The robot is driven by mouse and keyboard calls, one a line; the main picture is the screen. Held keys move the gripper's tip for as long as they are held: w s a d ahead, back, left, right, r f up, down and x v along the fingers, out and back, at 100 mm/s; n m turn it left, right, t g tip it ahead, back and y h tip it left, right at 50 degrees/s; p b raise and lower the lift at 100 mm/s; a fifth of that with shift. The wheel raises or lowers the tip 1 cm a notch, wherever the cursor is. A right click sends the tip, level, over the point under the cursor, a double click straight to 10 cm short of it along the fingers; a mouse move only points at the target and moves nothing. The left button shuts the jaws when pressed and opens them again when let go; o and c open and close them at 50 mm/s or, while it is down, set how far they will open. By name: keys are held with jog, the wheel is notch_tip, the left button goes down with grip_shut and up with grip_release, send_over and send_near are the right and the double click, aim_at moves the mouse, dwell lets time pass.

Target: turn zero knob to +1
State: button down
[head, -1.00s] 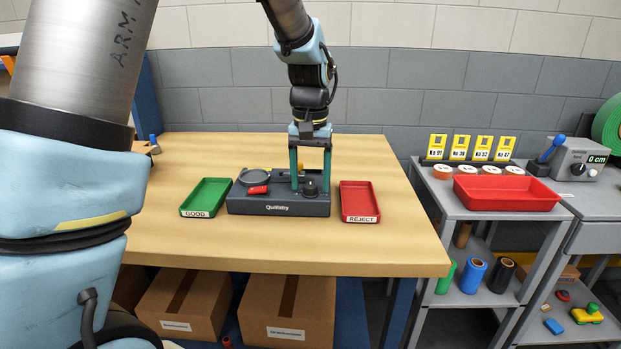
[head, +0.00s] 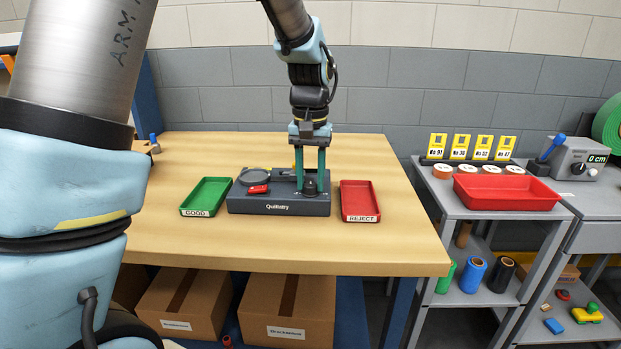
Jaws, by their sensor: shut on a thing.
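The dark grey Quillsby device (head: 278,208) sits on the wooden bench between two small trays. A round grey dish (head: 253,176) and a red piece (head: 258,189) are on its left half. The black zero knob (head: 310,187) is on its right half. My gripper (head: 310,186) points straight down from above, its two teal fingers closed on the knob, one on each side. The knob's pointer and any scale marks are too small to read, and the fingers partly cover it.
A green GOOD tray (head: 184,211) stands left of the device, and a red REJECT tray (head: 345,214) stands right; both look empty. The bench front (head: 300,245) is clear. A grey trolley (head: 440,205) with a red tray (head: 530,205) stands further right.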

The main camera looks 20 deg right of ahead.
aim_at(310, 184)
jog(key=m+p, duration=0.1)
jog(key=m, duration=0.1)
jog(key=shift+r+m, duration=0.1)
jog(key=shift+m, duration=0.2)
jog(key=shift+m+p, duration=0.35)
jog(key=shift+m, duration=1.15)
jog(key=shift+c, duration=2.4)
grip_release()
notch_tip(310, 184, up, 11)
jog(key=b, duration=0.1)
jog(key=shift+f, duration=0.2)
